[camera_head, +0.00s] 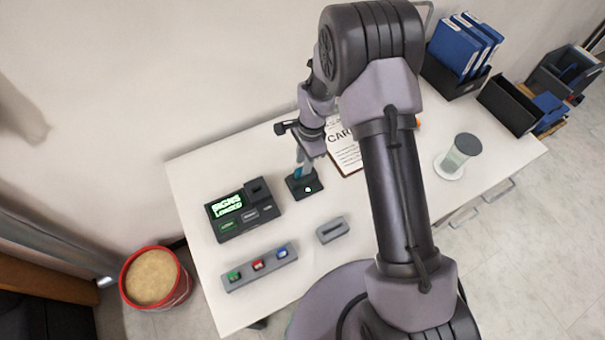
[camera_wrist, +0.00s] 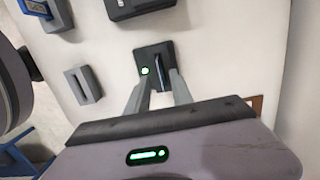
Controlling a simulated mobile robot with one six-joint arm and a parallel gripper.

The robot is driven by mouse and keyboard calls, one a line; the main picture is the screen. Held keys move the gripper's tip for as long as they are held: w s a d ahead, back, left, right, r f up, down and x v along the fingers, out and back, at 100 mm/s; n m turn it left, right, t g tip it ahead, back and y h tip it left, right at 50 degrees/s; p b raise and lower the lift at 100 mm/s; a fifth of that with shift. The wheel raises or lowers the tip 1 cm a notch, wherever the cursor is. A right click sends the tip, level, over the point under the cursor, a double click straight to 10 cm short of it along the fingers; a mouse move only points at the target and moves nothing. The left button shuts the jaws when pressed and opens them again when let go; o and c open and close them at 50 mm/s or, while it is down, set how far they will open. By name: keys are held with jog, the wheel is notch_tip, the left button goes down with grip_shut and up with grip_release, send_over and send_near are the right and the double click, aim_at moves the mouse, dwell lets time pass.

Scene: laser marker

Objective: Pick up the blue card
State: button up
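A small black device (camera_head: 312,190) with a lit green light stands on the white table; it also shows in the wrist view (camera_wrist: 152,52). A thin dark bluish piece (camera_wrist: 162,62), likely the blue card, stands upright in it. A blue-teal patch (camera_head: 298,172) shows there in the head view. My gripper (camera_head: 301,170) points down at the device. In the wrist view my gripper (camera_wrist: 161,75) has its two fingers apart, one on each side of the upright piece. I cannot tell whether they touch it.
A grey holder (camera_head: 244,279) carries green, red and blue pieces. A black box with a green lit display (camera_head: 228,204) stands left of the device. A grey slotted block (camera_head: 332,230) lies nearby. A clipboard (camera_head: 346,158), a clear jar (camera_head: 460,152) and blue binders (camera_head: 455,45) are farther right.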

jog(key=f, duration=0.3)
jog(key=shift+a+f+b, duration=0.2)
jog(key=shift+a+b, duration=0.1)
jog(key=shift+b, duration=0.1)
jog(key=shift+r, duration=0.15)
grip_shut()
dwell(0.8)
